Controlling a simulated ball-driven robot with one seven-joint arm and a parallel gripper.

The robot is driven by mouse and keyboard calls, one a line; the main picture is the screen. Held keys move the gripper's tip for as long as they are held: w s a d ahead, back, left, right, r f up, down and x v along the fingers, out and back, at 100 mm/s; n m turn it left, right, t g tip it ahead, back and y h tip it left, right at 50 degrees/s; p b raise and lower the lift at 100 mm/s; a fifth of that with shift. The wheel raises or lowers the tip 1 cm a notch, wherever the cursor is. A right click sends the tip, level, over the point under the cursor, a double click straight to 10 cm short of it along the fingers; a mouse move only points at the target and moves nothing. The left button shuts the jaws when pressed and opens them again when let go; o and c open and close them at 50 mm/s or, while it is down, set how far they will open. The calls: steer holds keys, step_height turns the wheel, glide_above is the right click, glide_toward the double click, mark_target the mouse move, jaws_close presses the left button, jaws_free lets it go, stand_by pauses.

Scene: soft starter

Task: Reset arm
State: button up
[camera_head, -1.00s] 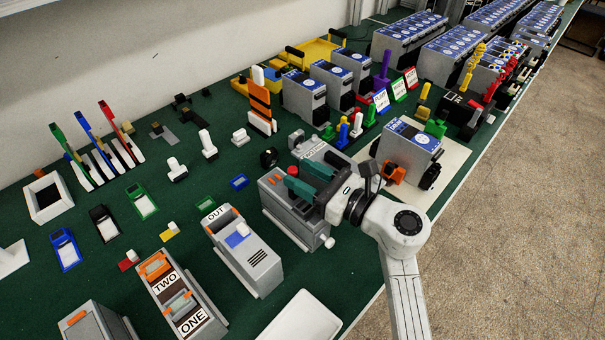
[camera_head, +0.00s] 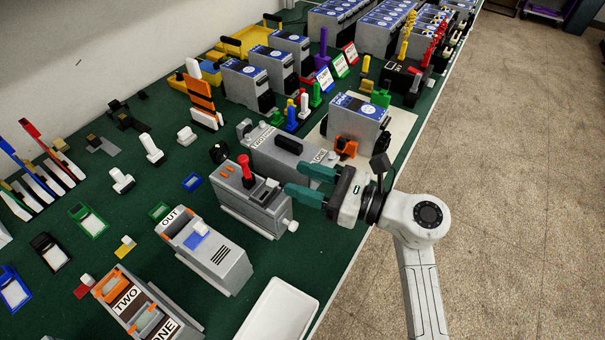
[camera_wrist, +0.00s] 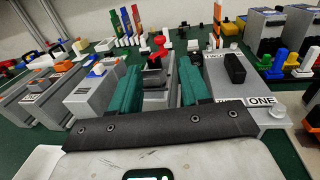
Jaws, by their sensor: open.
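My gripper (camera_head: 298,190) has two green fingers, spread apart with nothing between them. In the head view it is at the right edge of the green table, beside a grey box with a red knob (camera_head: 246,172) and in front of a grey box with a label (camera_head: 290,155). In the wrist view the gripper (camera_wrist: 158,85) points toward the red-knob box (camera_wrist: 157,62), which shows between and beyond the fingers. The labelled box, marked ONE at its near end, stands just right of the fingers there (camera_wrist: 262,102).
A grey OUT box (camera_head: 230,262) and a TWO/ONE box (camera_head: 135,305) stand at front left. A white tray (camera_head: 280,312) lies near the table's front edge. A blue-topped unit (camera_head: 355,125) stands on a pale board behind my gripper. Free floor (camera_head: 510,200) lies to the right.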

steer(key=w+d+r+m+t+h, duration=0.1)
steer(key=d+r+m+t+h, duration=0.2)
steer(key=d+m+t+h, duration=0.45)
steer(key=w+d+r+m+t+h, duration=0.1)
steer(key=d+r+m+t+h, duration=0.3)
steer(key=d+m, duration=0.6)
steer(key=s+d+f+m+g+h, duration=0.35)
steer(key=d+f+m+h, duration=0.55)
steer(key=m, duration=0.9)
steer(key=s+d+f+m+g, duration=0.4)
steer(key=s+f+m+g, duration=0.4)
steer(key=s+f, duration=0.3)
steer(key=s+a+f+m+g+y, duration=0.2)
steer(key=s+a+f+g, duration=0.1)
steer(key=s, duration=0.5)
steer(key=s+a+f+m+g+y, duration=0.2)
steer(key=s+a+f+m+g, duration=0.1)
steer(key=s, duration=0.5)
step_height(320, 180, down, 2)
steer(key=shift+s+a+f+g, duration=0.1)
steer(key=shift+s+a+g, duration=0.1)
steer(key=shift+a+g, duration=0.65)
